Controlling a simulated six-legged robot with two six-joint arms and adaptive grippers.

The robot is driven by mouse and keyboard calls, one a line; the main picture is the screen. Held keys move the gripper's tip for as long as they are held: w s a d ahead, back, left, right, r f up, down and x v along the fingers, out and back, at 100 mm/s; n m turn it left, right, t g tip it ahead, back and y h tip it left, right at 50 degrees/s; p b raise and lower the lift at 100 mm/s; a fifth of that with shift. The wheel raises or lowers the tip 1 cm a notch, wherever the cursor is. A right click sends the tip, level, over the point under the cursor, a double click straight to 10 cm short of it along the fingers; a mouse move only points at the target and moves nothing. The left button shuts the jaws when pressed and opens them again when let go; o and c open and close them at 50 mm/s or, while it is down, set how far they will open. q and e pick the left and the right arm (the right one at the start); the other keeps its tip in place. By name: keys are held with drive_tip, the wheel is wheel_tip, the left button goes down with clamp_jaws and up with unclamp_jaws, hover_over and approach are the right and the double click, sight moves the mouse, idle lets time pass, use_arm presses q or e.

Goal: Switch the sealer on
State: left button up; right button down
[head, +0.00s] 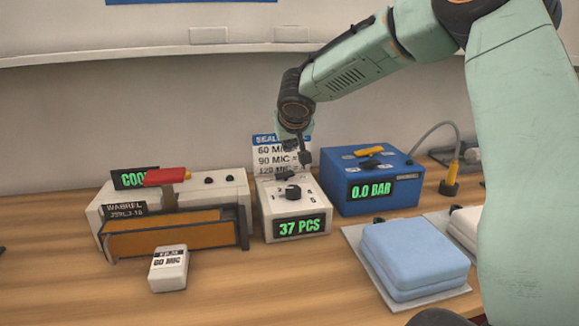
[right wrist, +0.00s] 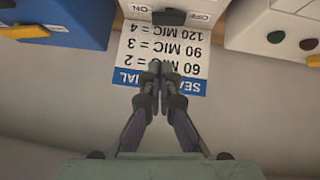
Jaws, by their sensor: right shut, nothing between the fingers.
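The sealer (head: 222,192) is a pale box at the left with a red-handled lever (head: 167,176), a brown front and a green "COOL" display. Beside it is a white control box (head: 300,205) with a black dial and a "37 PCS" display. In the right wrist view a black switch (right wrist: 169,17) sits at the box's edge between the marks ON and OFF. My right gripper (head: 304,160) is shut and empty above the back of the control box. Its fingertips (right wrist: 160,68) are over the dial card, apart from the switch in that view. My left gripper is out of view.
The seal dial card (head: 268,156) stands behind the control box. A blue box (head: 345,196) reading "0.0 BAR" is to its right. A white "60 MIC" block (head: 168,268) and folded blue mattress (head: 414,255) lie in front. The table (head: 270,285) between them is clear.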

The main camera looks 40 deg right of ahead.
hover_over(290, 173)
drive_tip(key=s+a, duration=0.1)
drive_tip(key=a, duration=0.1)
wheel_tip(290, 173, down, 5)
drive_tip(key=shift+d+r+p, duration=0.15)
drive_tip(key=shift+p, duration=0.15)
drive_tip(key=f, duration=0.1)
drive_tip(key=f+b, duration=0.1)
drive_tip(key=shift+s+d+f, duration=0.1)
drive_tip(key=shift+s+f, duration=0.1)
drive_tip(key=shift+f, duration=0.15)
drive_tip(key=shift+d+f, duration=0.1)
drive_tip(key=shift+f, duration=0.5)
drive_tip(key=shift+r, duration=0.1)
drive_tip(key=shift+s+d+f+t+y+b, duration=0.15)
drive_tip(key=shift+f+t+y+b, duration=0.3)
drive_tip(key=shift+b, duration=0.65)
drive_tip(key=shift+r+g+h, duration=0.1)
drive_tip(key=shift+g+h, duration=0.15)
